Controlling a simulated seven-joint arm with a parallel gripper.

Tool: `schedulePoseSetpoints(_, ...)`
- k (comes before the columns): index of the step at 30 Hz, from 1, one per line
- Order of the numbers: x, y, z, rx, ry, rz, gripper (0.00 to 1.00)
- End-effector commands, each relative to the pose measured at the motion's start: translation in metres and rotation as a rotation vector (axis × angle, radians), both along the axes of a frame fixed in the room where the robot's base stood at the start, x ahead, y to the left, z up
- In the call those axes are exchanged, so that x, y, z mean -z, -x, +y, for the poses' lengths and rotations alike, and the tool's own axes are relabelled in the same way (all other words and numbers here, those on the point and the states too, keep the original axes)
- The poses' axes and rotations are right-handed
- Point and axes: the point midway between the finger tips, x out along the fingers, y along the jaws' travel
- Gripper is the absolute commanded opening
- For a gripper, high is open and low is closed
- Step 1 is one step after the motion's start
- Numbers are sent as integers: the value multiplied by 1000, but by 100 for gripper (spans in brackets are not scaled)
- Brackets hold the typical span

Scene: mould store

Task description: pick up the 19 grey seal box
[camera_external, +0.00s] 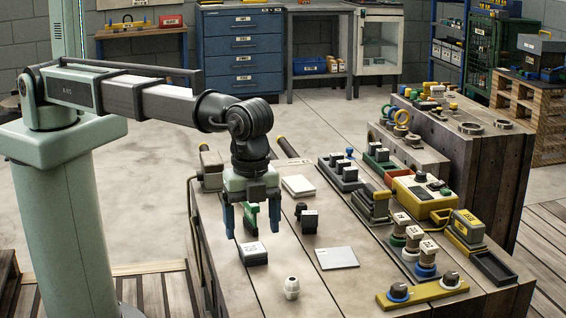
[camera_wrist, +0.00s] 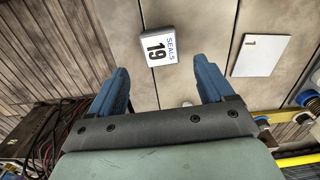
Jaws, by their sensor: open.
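The grey seal box (camera_external: 253,254) lies on the wooden bench top below my gripper, toward the front. In the wrist view the same box (camera_wrist: 158,47) shows its white top label reading "SEALS 19", just beyond the gap between the fingers. My gripper (camera_external: 251,222) points down above the bench with its two blue fingers spread and nothing between them. The fingers also show in the wrist view (camera_wrist: 161,72), apart from the box.
A green-handled item (camera_external: 250,217) and a black clip-like item (camera_external: 308,218) stand behind. Knobbed tools line the bench's right side.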

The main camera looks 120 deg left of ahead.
Motion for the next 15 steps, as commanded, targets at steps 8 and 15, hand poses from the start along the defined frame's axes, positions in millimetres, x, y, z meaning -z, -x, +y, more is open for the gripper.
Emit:
schedulePoseSetpoints(8,12,1,2,0,0,0,81)
schedulePoseSetpoints(15,42,4,6,0,0,0,81)
